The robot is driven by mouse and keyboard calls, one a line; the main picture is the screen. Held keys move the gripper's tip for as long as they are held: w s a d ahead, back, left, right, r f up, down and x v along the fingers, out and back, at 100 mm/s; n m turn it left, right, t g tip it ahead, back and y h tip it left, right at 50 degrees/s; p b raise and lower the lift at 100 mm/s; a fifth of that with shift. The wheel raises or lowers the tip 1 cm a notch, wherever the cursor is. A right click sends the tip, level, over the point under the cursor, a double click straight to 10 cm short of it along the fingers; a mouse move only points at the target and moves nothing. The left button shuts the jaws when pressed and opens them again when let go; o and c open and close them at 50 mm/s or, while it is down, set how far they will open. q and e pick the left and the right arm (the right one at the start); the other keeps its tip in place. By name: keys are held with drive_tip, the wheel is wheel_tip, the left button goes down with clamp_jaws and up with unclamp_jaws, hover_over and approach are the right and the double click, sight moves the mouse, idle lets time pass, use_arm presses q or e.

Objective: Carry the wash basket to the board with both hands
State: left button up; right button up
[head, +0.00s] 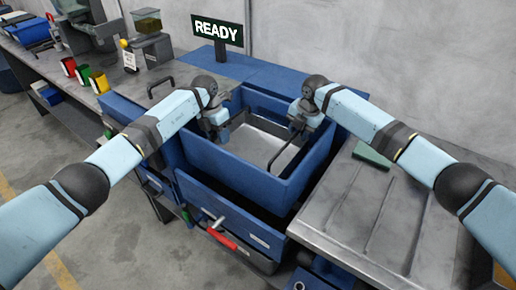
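An open blue box with a pale grey floor (236,176), which looks like the wash basket, is at the centre of the head view. My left gripper (217,130) reaches down at its left inner side. My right gripper (302,124) is at its right inner side, close to a dark bar handle (283,154). The fingertips are small and partly hidden, so I cannot tell whether either is closed on anything. A grooved grey metal board (362,205) lies to the right of the box, with a green pad (371,154) at its far edge.
Below the box is a blue housing (196,193) with a red lever (222,238) in front. A READY sign (217,29) stands behind. Red, green and yellow cups (84,77) and a scale-like machine stand on the left bench. A grey wall closes the back; most of the grooved board is bare.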

use_arm(q)
clamp_jaws()
use_arm(e)
clamp_jaws()
use_arm(q)
drive_tip(key=shift+r, duration=0.15)
use_arm(e)
drive_tip(key=shift+r, duration=0.1)
